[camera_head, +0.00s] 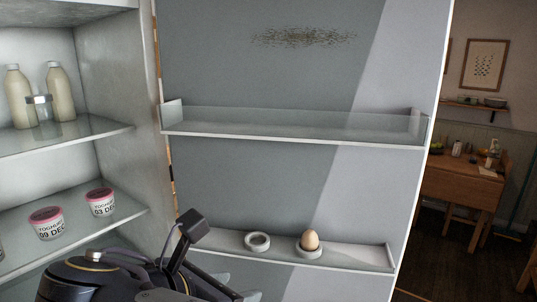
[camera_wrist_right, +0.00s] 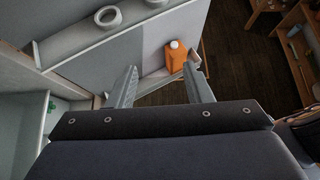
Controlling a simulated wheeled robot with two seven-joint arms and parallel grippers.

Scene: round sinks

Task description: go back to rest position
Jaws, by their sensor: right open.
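My right gripper (camera_head: 236,288) is at the bottom of the head view, in front of the open fridge door and below its lower door shelf. In the right wrist view my right gripper (camera_wrist_right: 163,86) has its two fingers spread, with nothing held between them. An egg (camera_head: 310,241) stands upright in a round white holder (camera_head: 309,253) on the lower door shelf. An empty round holder (camera_head: 257,242) is to its left; it also shows in the right wrist view (camera_wrist_right: 107,17). My left gripper is in neither view.
An orange carton (camera_wrist_right: 176,57) stands low in the door, beyond the fingers. The upper door shelf (camera_head: 290,138) is empty. Two yoghurt cups (camera_head: 46,223) and milk bottles (camera_head: 60,92) stand on glass fridge shelves at left. A wooden table (camera_head: 465,178) is in the room at right.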

